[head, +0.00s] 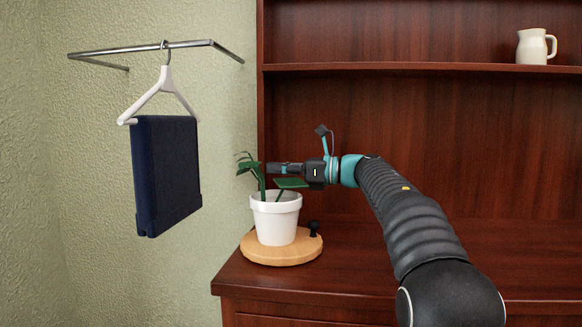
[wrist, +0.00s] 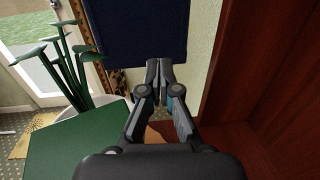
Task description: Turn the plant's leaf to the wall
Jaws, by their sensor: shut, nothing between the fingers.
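The plant (head: 258,175) has thin green stems and stands in a white pot (head: 275,220). The pot stands on a round wooden turntable (head: 270,253) with a small black knob (head: 313,228) at its right rim. One large flat leaf (head: 291,183) points right, away from the textured green wall (head: 90,200). My gripper (head: 272,168) is shut and empty, just above and behind that leaf. In the wrist view my gripper (wrist: 160,85) has its fingertips together, and the large leaf (wrist: 80,145) fills the lower left beside it. Whether they touch I cannot tell.
A dark blue cloth (head: 166,175) hangs from a white hanger (head: 160,95) on a metal rail (head: 150,48) to the left. The reddish wooden cabinet (head: 350,270) carries the turntable near its left front corner. A cream jug (head: 534,47) stands on the upper shelf.

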